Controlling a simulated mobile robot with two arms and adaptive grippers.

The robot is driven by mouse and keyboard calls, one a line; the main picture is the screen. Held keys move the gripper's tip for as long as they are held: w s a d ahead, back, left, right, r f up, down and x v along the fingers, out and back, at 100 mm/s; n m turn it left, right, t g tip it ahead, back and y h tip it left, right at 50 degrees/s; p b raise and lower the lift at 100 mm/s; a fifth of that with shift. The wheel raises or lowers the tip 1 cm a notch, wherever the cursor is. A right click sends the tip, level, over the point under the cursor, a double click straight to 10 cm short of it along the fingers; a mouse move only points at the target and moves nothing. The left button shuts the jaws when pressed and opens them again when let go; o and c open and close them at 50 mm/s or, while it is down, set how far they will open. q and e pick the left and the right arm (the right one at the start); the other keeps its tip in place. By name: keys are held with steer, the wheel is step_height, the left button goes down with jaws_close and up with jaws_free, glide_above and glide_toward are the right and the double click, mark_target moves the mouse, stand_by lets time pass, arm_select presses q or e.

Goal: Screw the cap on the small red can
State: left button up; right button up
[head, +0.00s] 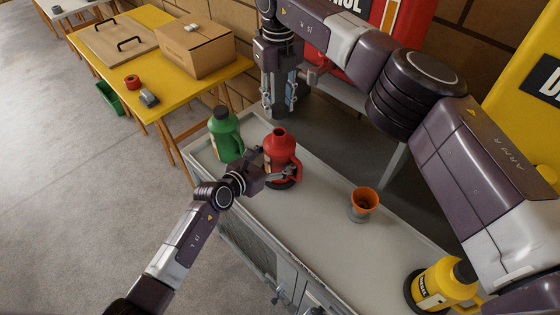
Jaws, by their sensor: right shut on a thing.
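The small red can (281,146) stands upright on the grey bench top, and its open neck shows no cap on it. My right gripper (280,108) points down behind the can's neck, a little above and left of it in the picture. It is shut on what seems to be the cap, which is mostly hidden between the fingers.
A capped green can (225,140) stands left of the red can. An orange funnel (365,199) and a capped yellow can (440,284) stand to the right on the bench (325,225). A yellow table (185,90) with a cardboard box (195,48) is at upper left.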

mark_target(279, 119)
arm_select(q)
steer(key=shift+x, duration=0.8)
steer(key=c, duration=1.3)
steer(key=shift+c, duration=0.4)
arm_select(e)
steer(key=shift+f, duration=2.5)
steer(key=shift+f, duration=0.9)
steer(key=shift+f, duration=0.6)
